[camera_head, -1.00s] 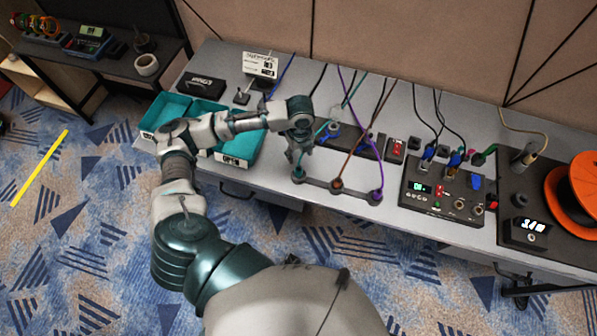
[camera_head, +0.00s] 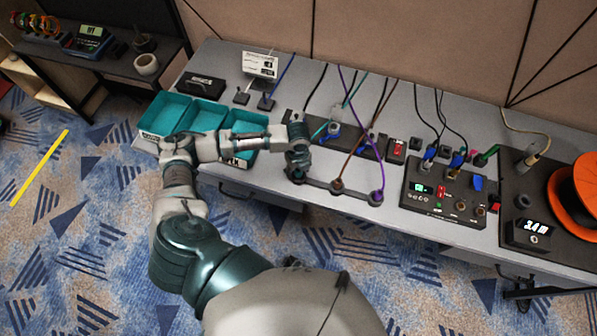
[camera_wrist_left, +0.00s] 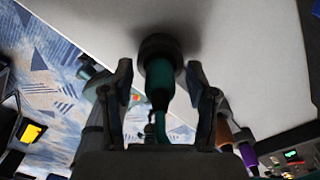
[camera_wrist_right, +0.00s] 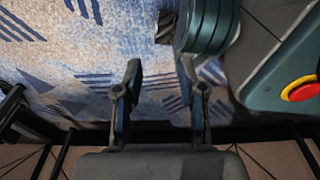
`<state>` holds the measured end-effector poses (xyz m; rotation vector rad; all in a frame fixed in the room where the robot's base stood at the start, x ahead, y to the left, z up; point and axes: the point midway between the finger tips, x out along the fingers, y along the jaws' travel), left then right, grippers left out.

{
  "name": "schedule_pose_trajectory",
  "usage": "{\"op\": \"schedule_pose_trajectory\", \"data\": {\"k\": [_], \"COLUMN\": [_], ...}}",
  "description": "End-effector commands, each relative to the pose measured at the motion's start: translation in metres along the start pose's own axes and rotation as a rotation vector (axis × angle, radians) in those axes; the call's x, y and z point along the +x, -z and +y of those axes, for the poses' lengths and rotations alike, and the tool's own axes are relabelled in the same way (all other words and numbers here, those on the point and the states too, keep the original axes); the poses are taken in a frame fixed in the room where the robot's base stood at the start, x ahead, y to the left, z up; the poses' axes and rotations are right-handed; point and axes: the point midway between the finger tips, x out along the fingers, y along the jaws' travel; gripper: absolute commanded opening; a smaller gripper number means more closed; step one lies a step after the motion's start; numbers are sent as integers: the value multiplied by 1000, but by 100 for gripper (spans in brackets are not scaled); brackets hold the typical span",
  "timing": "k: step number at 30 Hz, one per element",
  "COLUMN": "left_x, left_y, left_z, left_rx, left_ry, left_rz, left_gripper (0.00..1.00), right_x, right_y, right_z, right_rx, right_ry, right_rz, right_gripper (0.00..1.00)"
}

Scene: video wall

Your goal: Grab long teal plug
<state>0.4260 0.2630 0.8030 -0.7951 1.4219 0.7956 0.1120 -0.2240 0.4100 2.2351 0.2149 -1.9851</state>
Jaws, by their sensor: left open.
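The long teal plug (camera_wrist_left: 160,84) shows in the left wrist view. It sits between the fingers of my left gripper (camera_wrist_left: 160,82), with its end in a dark round socket (camera_wrist_left: 160,47). The fingers are open, with a gap on each side of the plug. In the head view my left gripper (camera_head: 297,166) is over the leftmost socket of the grey three-socket bar (camera_head: 318,184) and hides the plug. My right gripper (camera_wrist_right: 159,78) is open and empty in the right wrist view, over the patterned floor.
A brown plug (camera_head: 337,185) and a purple plug (camera_head: 376,196) stand to the right on the same bar. Teal bins (camera_head: 163,113) are left of the arm. A control box (camera_head: 431,206) and an orange spool (camera_head: 577,192) are further right.

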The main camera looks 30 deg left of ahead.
Motion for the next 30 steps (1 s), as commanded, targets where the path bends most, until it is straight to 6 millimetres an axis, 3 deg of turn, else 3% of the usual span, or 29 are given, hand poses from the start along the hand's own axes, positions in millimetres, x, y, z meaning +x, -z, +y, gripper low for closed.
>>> {"op": "schedule_pose_trajectory", "data": {"k": [1,7,19,28,30], "left_x": [0,0,-4,-40,-38], "left_y": [0,0,0,0,15], "left_z": [0,0,-1,-1,8], "left_rx": [0,0,0,-1,3], "left_ry": [0,0,1,3,-1], "left_rz": [0,0,0,-1,2], "left_gripper": [51,1,0,0,0], "right_x": [0,0,0,1,3], "right_y": [-1,-2,-3,-15,-20], "right_z": [0,0,1,1,1], "right_rx": [0,0,1,0,-1], "right_ry": [0,0,-1,-2,-2], "right_rz": [-1,-4,-4,-10,-17], "right_gripper": [40,40,40,40,40]}}
